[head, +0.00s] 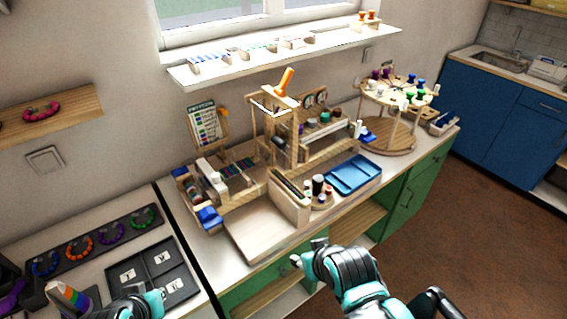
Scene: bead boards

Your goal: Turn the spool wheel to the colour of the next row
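The spool wheel (384,136) is a round wooden carousel at the right of the counter. Purple, white, green and blue spools sit on its upper disc (398,92). A wooden loom (290,150) stands left of it, with coloured bead rows (238,168) in its left part. A pattern card (205,124) with small coloured marks leans behind; its rows are too small to read. My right gripper (308,254) is in front of the counter, well apart from the wheel. My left gripper (138,305) is at the bottom left, by the dark tray. The opening of neither gripper is clear.
A blue tray (353,175) and small jars (318,188) lie between loom and counter front. A wall shelf (285,55) hangs above. A dark tray (180,272) and bead rings (79,246) are at left. Open floor (470,220) lies right of the green cabinets.

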